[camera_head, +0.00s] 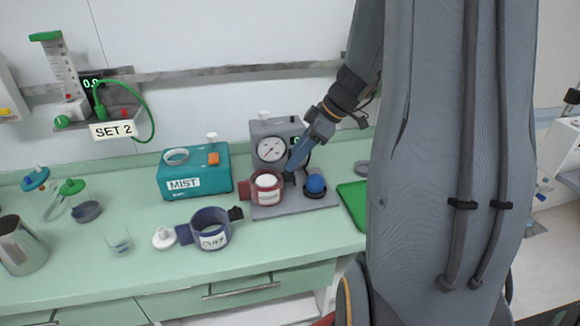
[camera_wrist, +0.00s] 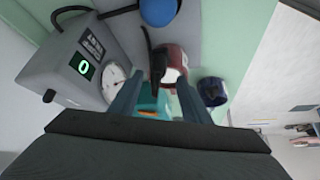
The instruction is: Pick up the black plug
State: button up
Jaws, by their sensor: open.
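A small black piece that looks like the plug (camera_wrist: 157,64) sits against the red cuff (camera_wrist: 172,58), with a dark lead running from it. In the head view a dark piece (camera_head: 289,178) shows between the red cuff (camera_head: 266,187) and the blue bulb (camera_head: 315,183), just below my fingertips. My gripper (camera_head: 293,168) is open and points down in front of the grey gauge unit (camera_head: 272,130). In the wrist view my gripper (camera_wrist: 157,92) has its two fingers apart with nothing held; the plug lies just beyond them. Whether the fingers straddle it cannot be told.
A teal MIST box (camera_head: 193,174), a navy cuff (camera_head: 211,230) with a black end and a white knob (camera_head: 164,238) stand left of the gauge unit's base. A green tray (camera_head: 353,202) is on the right. The front counter (camera_head: 285,245) is clear.

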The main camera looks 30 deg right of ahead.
jog(key=shift+d+p+x, duration=0.1)
jog(key=shift+p+x, duration=0.3)
jog(key=shift+x, duration=0.65)
jog(key=shift+d+p+x, duration=0.15)
jog(key=shift+p+x, duration=0.2)
jog(key=shift+x, duration=0.65)
jog(key=shift+w+f, duration=0.1)
jog(key=shift+c, duration=0.4)
grip_shut()
